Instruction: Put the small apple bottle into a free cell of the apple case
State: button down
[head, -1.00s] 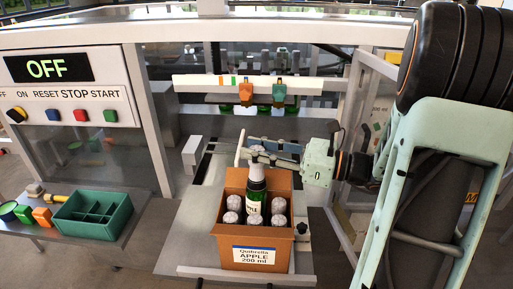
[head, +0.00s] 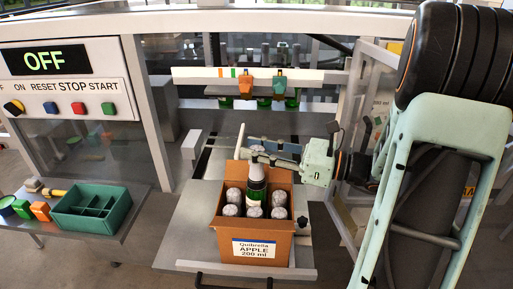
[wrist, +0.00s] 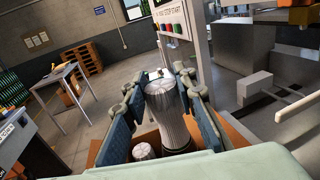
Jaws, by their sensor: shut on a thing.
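The apple case (head: 254,248) is an open brown carton labelled "APPLE 200 ml" in the head view. Several bottles with silver foil tops stand in it, one a front middle bottle (head: 254,212). The small green apple bottle (head: 256,186), with a silver foil top and a pale label, is upright at the back middle of the case. Its lower part is hidden behind the front bottles. My gripper (head: 264,156) is shut around its foil top. In the wrist view both fingers flank the silver top (wrist: 165,105); another foil top (wrist: 144,151) shows beside it.
A green divided tray (head: 92,224) stands on a side table at left. Orange and green clamps (head: 248,86) hang on a rail behind the case. A white upright post (head: 240,140) stands close behind my gripper. A grey block (head: 191,145) is to the left.

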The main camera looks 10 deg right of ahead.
aim_at(257, 171)
jog(key=shift+f+b, duration=2.1)
jog(key=shift+f, duration=1.15)
jog(key=c, duration=1.5)
grip_release()
notch_tip(257, 171, up, 10)
jog(key=shift+r, duration=0.1)
